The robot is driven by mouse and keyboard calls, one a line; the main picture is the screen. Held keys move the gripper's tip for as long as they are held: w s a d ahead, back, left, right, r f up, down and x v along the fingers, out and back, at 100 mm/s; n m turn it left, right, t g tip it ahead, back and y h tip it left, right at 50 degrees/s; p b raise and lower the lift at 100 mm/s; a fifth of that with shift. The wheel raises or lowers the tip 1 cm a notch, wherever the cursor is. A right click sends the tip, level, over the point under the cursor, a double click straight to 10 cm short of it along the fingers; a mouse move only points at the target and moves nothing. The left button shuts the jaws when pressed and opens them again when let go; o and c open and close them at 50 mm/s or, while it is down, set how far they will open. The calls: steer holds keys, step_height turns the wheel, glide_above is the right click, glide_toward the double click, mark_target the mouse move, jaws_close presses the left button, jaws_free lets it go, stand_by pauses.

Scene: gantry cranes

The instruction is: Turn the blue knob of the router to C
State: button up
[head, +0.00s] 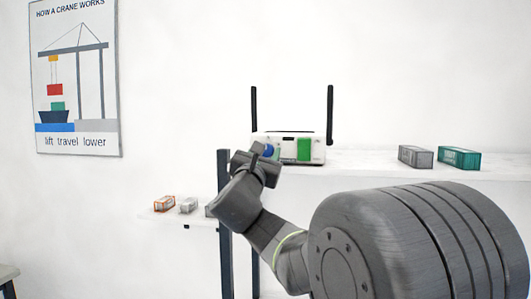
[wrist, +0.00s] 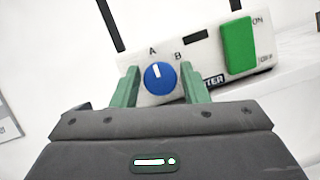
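The white router (head: 288,151) stands on the shelf with two dark antennas. Its front also shows in the wrist view (wrist: 207,58). The blue knob (wrist: 160,78) has a white pointer mark aimed up and slightly left, toward the letter A. The letter B is up and right of the knob. No letter C is visible; my right finger covers part of the panel there. My gripper (wrist: 160,68) is open, with one green finger on each side of the knob. I cannot tell whether the fingers touch it. In the head view my gripper (head: 262,156) is in front of the router's left part.
A green rocker switch (wrist: 239,46) marked ON and OFF is right of the knob. A grey container (head: 415,157) and a teal container (head: 459,158) stand on the shelf (head: 360,161) to the right. Small containers sit on a lower shelf at left. A crane poster (head: 75,80) hangs on the wall.

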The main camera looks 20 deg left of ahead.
steer(key=c, duration=0.6)
